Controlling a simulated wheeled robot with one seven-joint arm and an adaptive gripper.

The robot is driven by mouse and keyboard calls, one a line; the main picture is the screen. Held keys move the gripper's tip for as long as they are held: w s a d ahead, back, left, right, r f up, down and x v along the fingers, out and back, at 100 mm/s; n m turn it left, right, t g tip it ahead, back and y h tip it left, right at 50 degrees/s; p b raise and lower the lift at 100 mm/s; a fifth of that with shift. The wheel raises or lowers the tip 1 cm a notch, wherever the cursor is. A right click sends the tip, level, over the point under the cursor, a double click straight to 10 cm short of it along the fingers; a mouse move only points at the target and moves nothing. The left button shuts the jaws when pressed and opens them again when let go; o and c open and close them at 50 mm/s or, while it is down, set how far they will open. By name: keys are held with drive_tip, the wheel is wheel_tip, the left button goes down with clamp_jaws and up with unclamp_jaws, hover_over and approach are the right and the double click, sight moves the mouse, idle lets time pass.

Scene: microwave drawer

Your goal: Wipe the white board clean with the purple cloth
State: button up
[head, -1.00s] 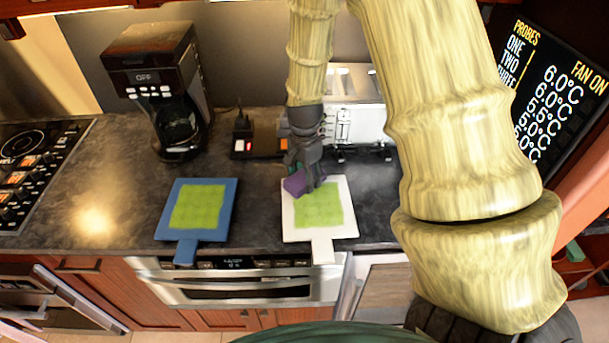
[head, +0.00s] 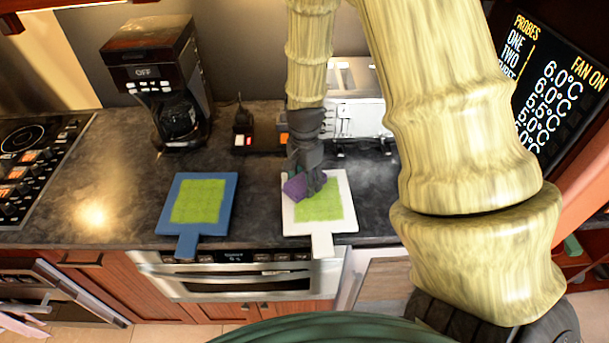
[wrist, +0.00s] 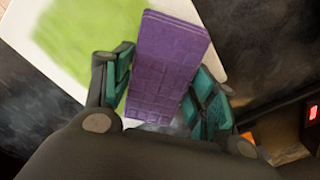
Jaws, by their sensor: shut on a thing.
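The white board (head: 348,222) lies flat on the counter with its handle toward the front edge. A green patch (head: 322,206) covers its middle. My gripper (head: 307,183) is over the board's upper left part, shut on the purple cloth (head: 294,188), a folded block. In the wrist view the cloth (wrist: 168,65) sits between the two teal-padded fingers, over the board's white edge (wrist: 75,82) beside the green patch (wrist: 85,40). Whether the cloth touches the board is hard to tell.
A blue board (head: 229,208) with a similar green patch lies to the left. A coffee maker (head: 160,85) stands behind it. A toaster (head: 355,105) stands behind the white board. A small black device with a red light (head: 243,135) is nearby. Counter between the boards is bare.

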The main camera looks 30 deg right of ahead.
sight(306, 198)
drive_tip(key=shift+s+a, duration=0.35)
drive_tip(key=shift+s, duration=0.3)
drive_tip(key=shift+s+a+f, duration=0.1)
drive_tip(key=shift+s+a, duration=0.25)
drive_tip(key=shift+s, duration=0.25)
drive_tip(key=shift+s+a, duration=0.3)
drive_tip(key=shift+s, duration=0.3)
drive_tip(key=shift+s+a+p, duration=0.4)
drive_tip(key=shift+s+a, duration=0.05)
drive_tip(key=shift+s, duration=0.35)
drive_tip(key=shift+s+a+r, duration=0.2)
drive_tip(key=shift+s+a, duration=0.3)
drive_tip(key=shift+s, duration=0.3)
drive_tip(key=shift+s+a+f, duration=0.1)
drive_tip(key=shift+s+a, duration=0.2)
drive_tip(key=shift+s, duration=0.2)
drive_tip(key=shift+s+a, duration=0.25)
drive_tip(key=shift+s, duration=0.2)
drive_tip(key=shift+s, duration=0.1)
